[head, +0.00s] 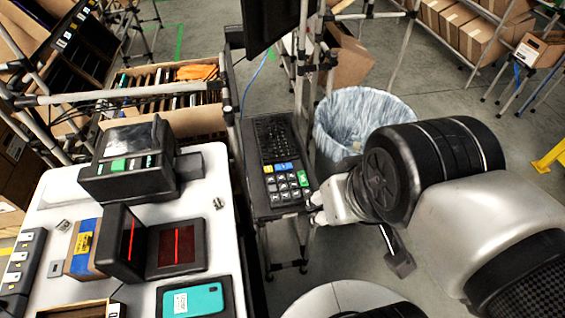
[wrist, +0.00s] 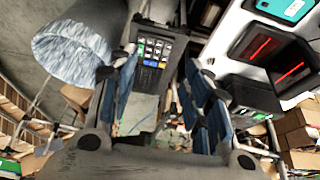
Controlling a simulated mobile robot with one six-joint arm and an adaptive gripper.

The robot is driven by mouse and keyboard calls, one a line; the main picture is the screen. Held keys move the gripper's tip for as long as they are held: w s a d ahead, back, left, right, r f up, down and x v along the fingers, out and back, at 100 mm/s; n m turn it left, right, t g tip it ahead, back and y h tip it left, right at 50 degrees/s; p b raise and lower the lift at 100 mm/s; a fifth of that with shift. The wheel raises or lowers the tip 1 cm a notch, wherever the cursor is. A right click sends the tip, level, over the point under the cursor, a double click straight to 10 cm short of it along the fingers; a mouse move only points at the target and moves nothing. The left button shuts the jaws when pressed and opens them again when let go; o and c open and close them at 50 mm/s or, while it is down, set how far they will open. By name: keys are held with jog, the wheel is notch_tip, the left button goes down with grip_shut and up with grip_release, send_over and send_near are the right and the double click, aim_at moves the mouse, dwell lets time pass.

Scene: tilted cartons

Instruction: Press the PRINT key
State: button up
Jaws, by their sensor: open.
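A black keypad console (head: 263,137) stands on a narrow stand right of the white table. The key lettering is too small to read, so I cannot tell which says PRINT. My gripper (head: 316,208) is just right of the console's lower end, seen small and partly blurred into my arm. In the wrist view, my open gripper (wrist: 162,90) has its two blue-padded fingers apart, with the keypad (wrist: 153,48) beyond them. Nothing is between the fingers.
A dark printer-like device (head: 130,165) with a green button, a scanner with red lines (head: 176,246) and a teal phone (head: 192,300) are on the white table (head: 215,165). A lined waste bin (head: 350,125) stands close behind my arm. A pole rises beside the console.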

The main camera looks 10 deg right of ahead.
grip_shut()
dwell(0.3)
dwell(1.2)
